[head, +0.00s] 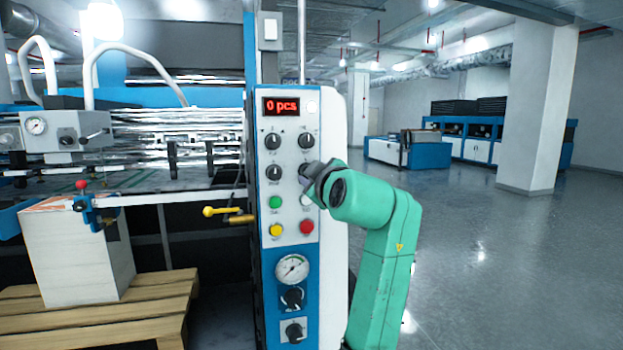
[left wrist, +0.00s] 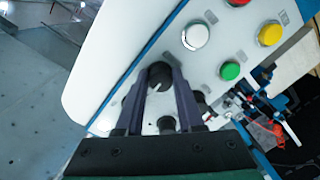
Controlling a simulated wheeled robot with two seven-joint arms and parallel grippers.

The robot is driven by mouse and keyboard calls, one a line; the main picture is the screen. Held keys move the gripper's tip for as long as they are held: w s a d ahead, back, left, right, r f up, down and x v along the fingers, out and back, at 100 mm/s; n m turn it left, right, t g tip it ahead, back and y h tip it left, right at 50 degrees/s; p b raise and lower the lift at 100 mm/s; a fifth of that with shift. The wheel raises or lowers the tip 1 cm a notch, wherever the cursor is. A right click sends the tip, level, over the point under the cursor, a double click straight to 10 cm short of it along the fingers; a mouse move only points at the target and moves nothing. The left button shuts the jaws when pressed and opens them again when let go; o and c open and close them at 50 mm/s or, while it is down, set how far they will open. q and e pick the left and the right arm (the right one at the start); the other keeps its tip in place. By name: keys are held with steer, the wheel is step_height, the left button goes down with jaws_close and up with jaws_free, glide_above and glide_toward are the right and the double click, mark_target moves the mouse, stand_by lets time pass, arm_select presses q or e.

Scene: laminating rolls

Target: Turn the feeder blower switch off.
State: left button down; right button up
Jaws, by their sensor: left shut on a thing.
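My left gripper (head: 308,175) is at the control panel (head: 330,115) in the head view, at the right place of the second knob row. In the left wrist view its two dark fingers (left wrist: 160,84) are closed on the sides of a black rotary switch (left wrist: 159,72). A pale mark shows on that switch. In the head view my gripper hides it. The other black switches are the top left (head: 272,141), top right (head: 306,140) and second-row left (head: 274,173) ones. Their labels are too small to read. My right gripper is not in view.
Below the switches are green (head: 275,202), white (head: 306,200), yellow (head: 277,230) and red (head: 307,227) buttons. A display (head: 281,106) reads "0 pcs". A gauge (head: 292,269) sits lower. A paper stack (head: 75,250) on a pallet (head: 100,322) stands left. Open floor (head: 490,270) lies right.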

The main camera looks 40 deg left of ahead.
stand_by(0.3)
arm_select(q)
steer(key=c, duration=0.5)
jaws_free()
steer(key=b+v, duration=0.4)
steer(key=v, duration=1)
steer(key=shift+s+d, duration=0.15)
steer(key=shift+s, duration=0.05)
